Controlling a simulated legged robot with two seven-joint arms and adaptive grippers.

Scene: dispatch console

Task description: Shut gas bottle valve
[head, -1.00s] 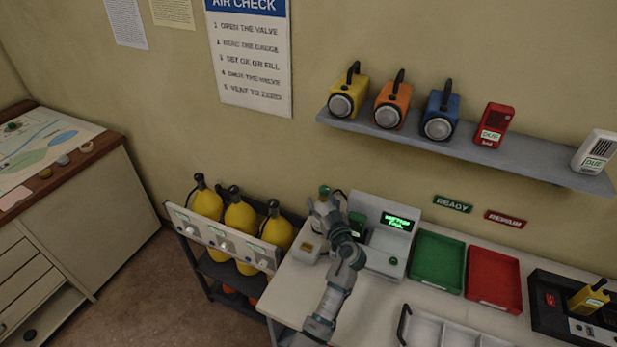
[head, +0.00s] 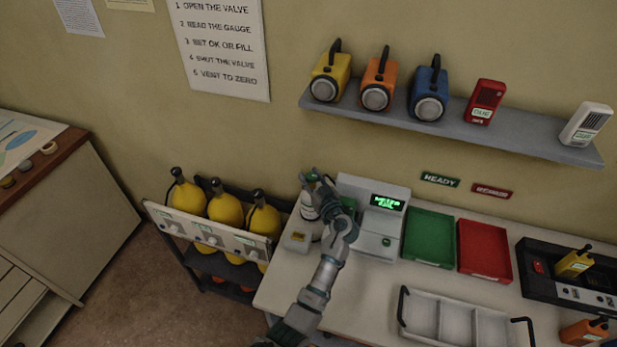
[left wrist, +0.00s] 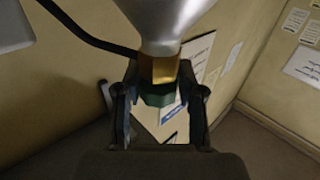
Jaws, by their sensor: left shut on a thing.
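The gas bottle (head: 308,208) is small and pale and stands upright at the back left of the bench, partly hidden by my left arm. In the left wrist view its grey shoulder (left wrist: 165,18), brass neck (left wrist: 159,68) and dark green valve knob (left wrist: 157,98) fill the middle, with the bottle appearing upside down. My left gripper (head: 313,178) is at the bottle's top. In the left wrist view its two dark fingers (left wrist: 158,90) stand on either side of the knob, shut on it. My right gripper is not in view.
A grey console with a lit green display (head: 388,202) stands close right of the bottle. A small pale box (head: 298,236) is in front of it. Green (head: 430,237) and red (head: 485,247) trays and a divided white tray (head: 455,320) lie further right. Yellow cylinders (head: 228,208) stand in a rack left.

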